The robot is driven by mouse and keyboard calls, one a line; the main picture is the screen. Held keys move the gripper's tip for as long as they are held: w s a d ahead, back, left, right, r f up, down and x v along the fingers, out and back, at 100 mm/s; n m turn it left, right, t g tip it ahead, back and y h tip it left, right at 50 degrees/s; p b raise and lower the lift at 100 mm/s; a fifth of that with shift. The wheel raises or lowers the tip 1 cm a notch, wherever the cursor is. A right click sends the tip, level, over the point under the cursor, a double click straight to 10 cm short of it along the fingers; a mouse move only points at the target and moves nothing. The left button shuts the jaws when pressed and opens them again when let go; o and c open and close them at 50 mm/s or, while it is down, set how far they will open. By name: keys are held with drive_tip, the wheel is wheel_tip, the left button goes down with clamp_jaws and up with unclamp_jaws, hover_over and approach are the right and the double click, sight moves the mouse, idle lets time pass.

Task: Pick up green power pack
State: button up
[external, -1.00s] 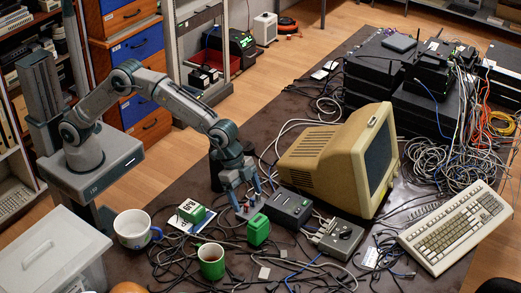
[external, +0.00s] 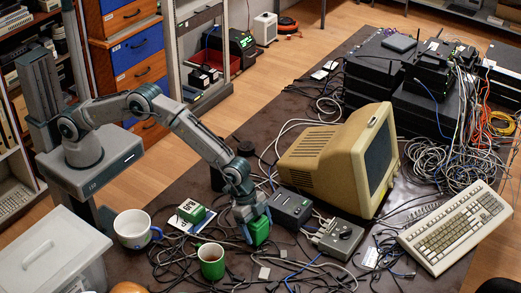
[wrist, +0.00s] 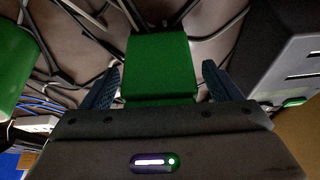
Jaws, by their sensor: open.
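The green power pack (external: 259,232) is a small green block standing among cables on the table. In the wrist view the green block (wrist: 160,70) lies between my two blue-grey fingers, with a small gap on each side. My gripper (external: 251,226) is open and lowered around the block in the external view, hiding part of it. My gripper's fingers (wrist: 160,85) also show in the wrist view. Another green and white pack marked with letters (external: 191,211) lies on a paper to the left.
A green mug (external: 211,262) stands close in front on the left, and a white mug (external: 134,229) farther left. A dark box (external: 290,207) is close on the right, with a grey switch box (external: 340,238) beyond it. Loose cables cover the surrounding table.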

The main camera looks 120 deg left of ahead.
drive_tip(key=shift+w+f, duration=0.1)
drive_tip(key=shift+f, duration=0.2)
drive_tip(key=shift+c, duration=0.3)
drive_tip(key=shift+r, duration=0.1)
drive_tip(key=c, duration=1.3)
